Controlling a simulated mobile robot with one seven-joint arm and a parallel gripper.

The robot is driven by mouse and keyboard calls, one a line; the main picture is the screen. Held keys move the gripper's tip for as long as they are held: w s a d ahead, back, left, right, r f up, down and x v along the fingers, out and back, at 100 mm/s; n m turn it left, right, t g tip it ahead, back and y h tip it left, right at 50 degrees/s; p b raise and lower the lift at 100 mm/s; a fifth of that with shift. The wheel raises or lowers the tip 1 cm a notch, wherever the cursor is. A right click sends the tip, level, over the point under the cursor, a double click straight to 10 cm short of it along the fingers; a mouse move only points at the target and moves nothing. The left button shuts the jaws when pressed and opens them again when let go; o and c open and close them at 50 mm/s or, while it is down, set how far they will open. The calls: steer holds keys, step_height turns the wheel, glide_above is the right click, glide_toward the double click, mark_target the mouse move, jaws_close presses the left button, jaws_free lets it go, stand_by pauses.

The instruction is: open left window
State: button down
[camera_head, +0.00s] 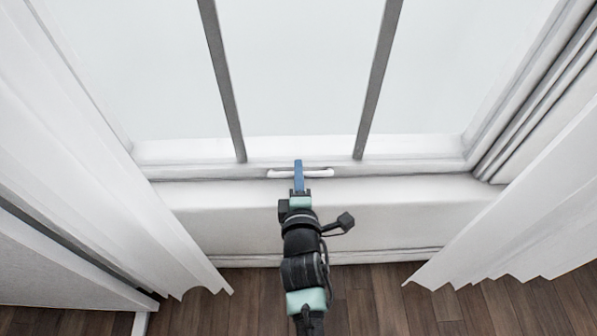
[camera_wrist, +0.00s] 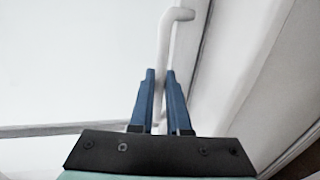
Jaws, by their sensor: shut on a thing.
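The window (camera_head: 300,75) fills the upper part of the head view, with a white frame and two grey vertical bars across pale glass. A white bar handle (camera_head: 318,173) lies along its bottom rail. My gripper (camera_head: 298,163) reaches up to the handle near its middle, and its blue fingers are shut on it. In the wrist view the handle (camera_wrist: 176,16) runs up from between the two blue fingers (camera_wrist: 160,75), and its bent end shows above them. I cannot tell from these frames whether the window is raised at all.
A white sill (camera_head: 400,195) runs below the window. Dark wooden floor (camera_head: 380,300) lies below. A white furniture edge (camera_head: 60,265) stands at lower left.

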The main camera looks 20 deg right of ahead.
steer(key=p, duration=2.7)
glide_toward(298, 58)
steer(key=x, duration=0.5)
steer(key=shift+w+r, duration=0.2)
steer(key=shift+r, duration=0.05)
steer(key=c, duration=0.9)
jaws_free()
steer(key=shift+f, duration=0.3)
steer(key=shift+s, duration=0.1)
steer(key=shift+s+a, duration=0.2)
steer(key=shift+s, duration=0.2)
steer(key=b+v, duration=0.1)
steer(key=v, duration=1.1)
